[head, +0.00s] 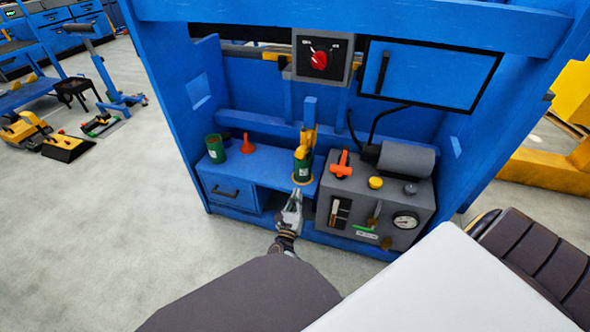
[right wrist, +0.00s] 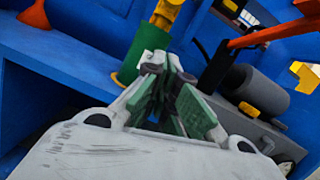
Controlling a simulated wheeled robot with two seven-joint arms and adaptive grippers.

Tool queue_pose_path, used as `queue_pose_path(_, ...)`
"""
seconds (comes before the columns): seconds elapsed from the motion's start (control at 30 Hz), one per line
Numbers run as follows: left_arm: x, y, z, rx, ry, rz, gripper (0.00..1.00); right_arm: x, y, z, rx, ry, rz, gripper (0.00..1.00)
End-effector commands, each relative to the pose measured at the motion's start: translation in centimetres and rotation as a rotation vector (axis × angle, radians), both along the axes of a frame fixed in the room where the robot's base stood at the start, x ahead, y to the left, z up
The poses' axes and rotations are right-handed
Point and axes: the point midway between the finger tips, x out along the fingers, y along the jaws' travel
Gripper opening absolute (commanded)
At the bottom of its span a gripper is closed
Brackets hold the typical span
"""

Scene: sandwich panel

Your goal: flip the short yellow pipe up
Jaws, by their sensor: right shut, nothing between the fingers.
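A short yellow pipe (head: 305,143) stands upright at the front of the blue shelf, just above a green can (head: 302,173). I cannot tell whether it is joined to the can or stands behind it. In the right wrist view, the lower part of the yellow pipe (right wrist: 165,14) shows at the top, above the green can (right wrist: 138,60). My right gripper (head: 297,195) is just below and in front of the can, its fingers pointing up toward it. In the right wrist view its fingertips (right wrist: 162,66) are together and empty. My left gripper is not in view.
A grey machine box (head: 355,217) with an orange lever (head: 342,165), a yellow knob (head: 376,183) and a gauge stands right of the gripper. Another green can (head: 215,148) and a red funnel (head: 247,145) stand on the shelf to the left.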

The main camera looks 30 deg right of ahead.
Motion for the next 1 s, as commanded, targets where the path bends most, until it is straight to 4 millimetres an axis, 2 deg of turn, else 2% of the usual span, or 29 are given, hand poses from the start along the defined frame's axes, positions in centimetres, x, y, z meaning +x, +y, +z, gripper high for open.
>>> queue_pose_path(0.57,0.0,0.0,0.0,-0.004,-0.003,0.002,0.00,0.3,-0.4,0.2,0.005,-0.006,-0.003,0.00)
queue_pose_path(1.0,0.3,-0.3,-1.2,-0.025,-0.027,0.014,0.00,3.4,-3.7,1.3,0.002,-0.008,-0.003,0.00)
